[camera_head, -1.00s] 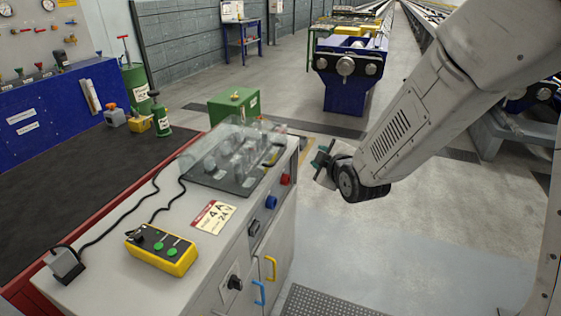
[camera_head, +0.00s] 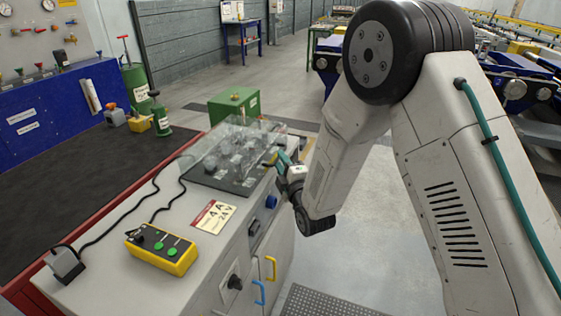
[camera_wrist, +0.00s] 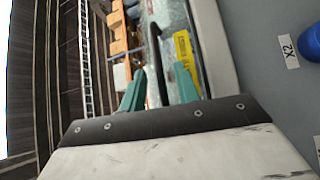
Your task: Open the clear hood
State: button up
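The clear hood (camera_head: 228,138) is down over a dark panel with several knobs on top of the grey cabinet. My gripper (camera_head: 277,158) is at the hood's right edge, partly hidden by my arm. In the wrist view, my gripper's (camera_wrist: 159,70) two teal fingers are apart. A dark bar-like handle (camera_wrist: 154,58) shows between them, with a gap visible on each side. The clear hood with a yellow label (camera_wrist: 184,52) shows behind the fingers. I cannot tell whether either finger touches the handle.
The cabinet top (camera_head: 110,280) holds a yellow control box (camera_head: 160,252) with green buttons and a black cable. A blue knob (camera_head: 271,202) sticks out of the cabinet front below my gripper. A green box (camera_head: 234,105) stands behind the hood.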

jog(key=shift+w+a+r, duration=0.1)
jog(key=shift+w+a, duration=0.15)
jog(key=shift+w, duration=0.35)
